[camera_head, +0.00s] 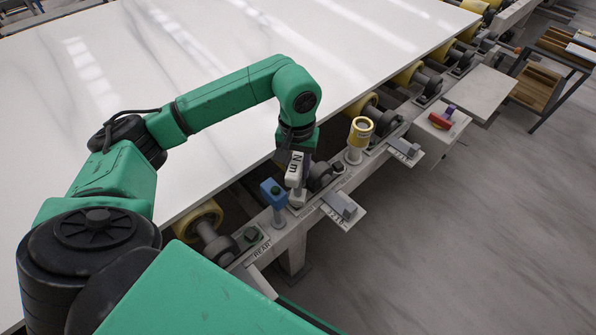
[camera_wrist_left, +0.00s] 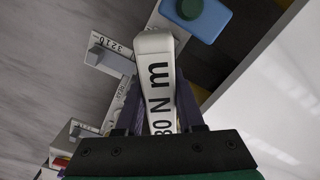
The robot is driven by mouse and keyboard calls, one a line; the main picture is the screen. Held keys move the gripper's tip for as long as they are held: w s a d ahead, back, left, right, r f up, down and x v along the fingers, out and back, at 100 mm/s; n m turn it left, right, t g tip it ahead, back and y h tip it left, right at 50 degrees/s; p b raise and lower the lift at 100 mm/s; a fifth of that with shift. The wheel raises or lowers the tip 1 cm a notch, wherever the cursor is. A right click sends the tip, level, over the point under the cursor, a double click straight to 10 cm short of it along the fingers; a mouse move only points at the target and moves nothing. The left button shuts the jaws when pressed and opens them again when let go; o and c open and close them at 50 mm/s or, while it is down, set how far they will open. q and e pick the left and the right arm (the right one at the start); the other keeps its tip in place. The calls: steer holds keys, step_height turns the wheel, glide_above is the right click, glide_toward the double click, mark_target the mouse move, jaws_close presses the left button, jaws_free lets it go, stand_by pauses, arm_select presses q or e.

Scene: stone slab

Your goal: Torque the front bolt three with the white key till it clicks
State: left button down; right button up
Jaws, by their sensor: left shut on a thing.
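The white key (camera_head: 295,170) is marked "N m" and hangs upright below my left gripper (camera_head: 297,152), over the rail along the slab's front edge. In the left wrist view the white key (camera_wrist_left: 156,75) sits between the two dark fingers of my left gripper (camera_wrist_left: 160,112), which is shut on it. The key's lower end is close to a pale block on the rail (camera_head: 297,199); I cannot tell whether it touches a bolt. Front bolt three cannot be made out. My right gripper is not in view.
A yellow-topped post (camera_head: 360,130) stands to the right. A grey block on a numbered plate (camera_head: 342,207) juts out in front.

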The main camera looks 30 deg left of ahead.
mark_target(297, 158)
arm_select(q)
steer(key=m+b, duration=0.1)
steer(key=m, duration=0.1)
steer(key=m+b, duration=0.1)
steer(key=m, duration=0.2)
steer(key=shift+a+f+m+b, duration=0.15)
steer(key=shift+m+b, duration=0.15)
steer(key=shift+r, duration=0.2)
steer(key=shift+r+p, duration=1.25)
steer(key=shift+r, duration=0.5)
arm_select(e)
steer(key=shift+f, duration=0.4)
